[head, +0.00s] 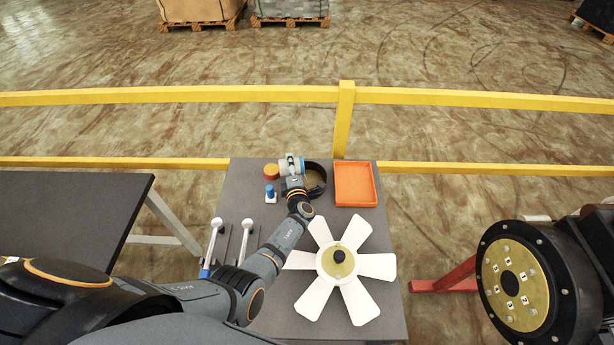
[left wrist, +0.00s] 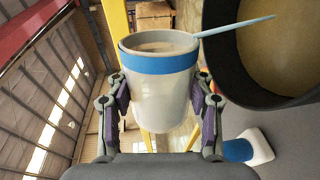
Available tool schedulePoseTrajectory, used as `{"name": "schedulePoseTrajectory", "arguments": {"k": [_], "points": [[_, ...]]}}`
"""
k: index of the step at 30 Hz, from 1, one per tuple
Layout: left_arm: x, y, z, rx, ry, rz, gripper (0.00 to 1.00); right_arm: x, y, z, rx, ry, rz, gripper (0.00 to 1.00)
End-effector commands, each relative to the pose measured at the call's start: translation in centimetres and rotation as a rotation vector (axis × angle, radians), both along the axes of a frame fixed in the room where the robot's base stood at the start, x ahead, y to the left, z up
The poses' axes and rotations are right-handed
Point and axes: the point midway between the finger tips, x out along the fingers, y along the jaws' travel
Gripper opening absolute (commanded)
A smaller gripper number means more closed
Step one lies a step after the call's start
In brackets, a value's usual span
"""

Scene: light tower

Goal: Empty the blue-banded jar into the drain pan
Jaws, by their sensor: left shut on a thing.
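The blue-banded jar (left wrist: 160,95) is white with a blue band below its grey rim; it also shows in the head view (head: 286,168). My left gripper (left wrist: 160,105) is shut on its sides. In the head view the jar lies tipped, mouth towards the black drain pan (head: 323,169). Brownish contents (left wrist: 165,47) show inside the mouth. A thin pale blue-grey strip (left wrist: 235,26) runs from the rim across the pan; I cannot tell if it is a stream or a stick. The round pan (left wrist: 225,75) has a tan inside. My right gripper is not in view.
An orange tray (head: 371,186) stands right of the pan. An orange-topped container (head: 271,172) and a blue-and-white item (head: 270,194) stand left. A white fan (head: 325,264) and two ball-ended levers (head: 215,224) are nearer. A yellow rail (head: 420,97) runs behind.

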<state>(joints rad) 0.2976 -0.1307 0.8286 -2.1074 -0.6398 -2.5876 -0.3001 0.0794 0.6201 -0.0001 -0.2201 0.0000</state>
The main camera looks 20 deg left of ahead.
Motion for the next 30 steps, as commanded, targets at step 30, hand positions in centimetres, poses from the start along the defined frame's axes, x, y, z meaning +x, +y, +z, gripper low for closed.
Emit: {"name": "schedulePoseTrajectory", "arguments": {"k": [30], "points": [[-0.5, 0.7, -2.1, -0.16, -0.087, 0.001, 0.18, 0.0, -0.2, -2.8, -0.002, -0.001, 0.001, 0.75]]}}
